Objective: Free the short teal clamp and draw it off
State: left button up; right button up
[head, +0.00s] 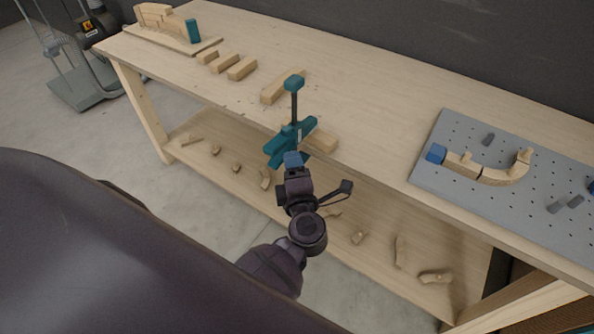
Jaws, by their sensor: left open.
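A teal clamp (288,138) with a dark upright bar and a teal top jaw (294,83) stands at the front edge of the workbench, in the middle of the head view. Wooden pieces lie beside it. My left gripper (300,179) is open just below and in front of the clamp, overlapping its lower end in the picture. I cannot tell whether they touch. A smaller teal piece (193,31) stands against a curved wooden form (160,20) at the far left; I cannot tell whether it is a clamp. My right gripper is not in view.
The wooden workbench (360,110) has loose blocks (242,68) at its left. A grey pegboard (438,125) with a blue block and curved wooden pieces lies at the right. A lower shelf (225,175) holds scattered scraps. The bench between clamp and pegboard is clear.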

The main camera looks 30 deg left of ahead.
aim_at(287, 141)
pick_arm(q)
jog(key=b+x, duration=0.1)
jog(key=x, duration=0.3)
jog(key=shift+w, duration=0.15)
jog(key=p+x, duration=0.1)
jog(key=x, duration=0.3)
jog(key=shift+w+a+r+p, duration=0.1)
jog(key=shift+w+p, duration=0.15)
jog(key=shift+p, duration=0.05)
jog(key=shift+w+a, duration=0.4)
jog(key=shift+w, duration=0.05)
jog(key=shift+a, duration=0.1)
